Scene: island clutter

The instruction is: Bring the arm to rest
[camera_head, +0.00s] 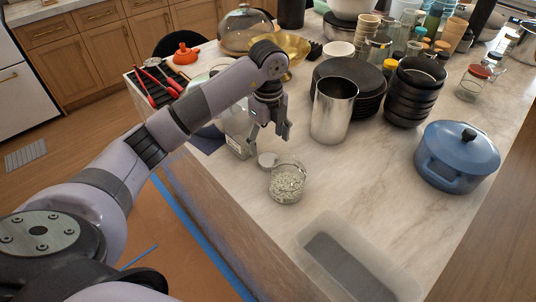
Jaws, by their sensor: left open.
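My left arm comes in from the lower left and reaches over the near edge of the island (410,190). My left gripper (273,137) hangs downward, open, above the counter. It is just left of a steel cylinder (333,112) and above and behind a small glass jar with pale contents (287,183). I see nothing held between its fingers. A clear container (238,140) stands behind and beside the gripper, partly hidden by it. My right gripper is not in view.
A blue lidded pot (457,157) stands at the right. Black stacked bowls (415,92) and black plates (367,92) stand behind the cylinder. A translucent tray (355,260) lies at the front. Red-handled tools (158,80) lie at the left end. The counter between jar and pot is clear.

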